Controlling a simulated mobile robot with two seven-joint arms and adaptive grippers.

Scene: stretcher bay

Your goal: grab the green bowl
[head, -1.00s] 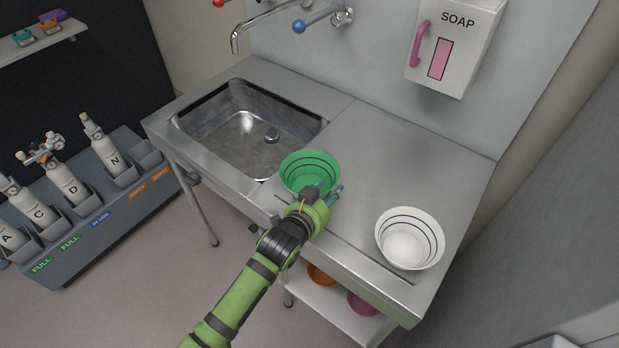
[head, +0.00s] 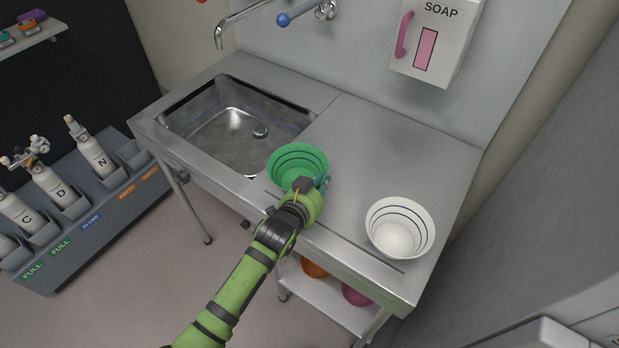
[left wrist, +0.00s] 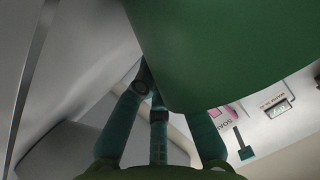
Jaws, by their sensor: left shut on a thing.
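The green bowl (head: 298,160) has dark rings inside and is at the sink's right front corner in the head view. My left gripper (head: 312,186) is at the bowl's front right side, shut on its rim. The bowl also fills the top of the left wrist view (left wrist: 225,45), against the teal fingers (left wrist: 158,110). I cannot tell whether the bowl's base touches the counter. My right gripper does not show.
A white bowl (head: 398,232) with dark rings stands on the steel counter (head: 385,150) to the right. The sink basin (head: 225,130) is at the left. A soap dispenser (head: 433,40) hangs on the wall. Orange (head: 314,267) and pink (head: 357,293) bowls sit on the lower shelf.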

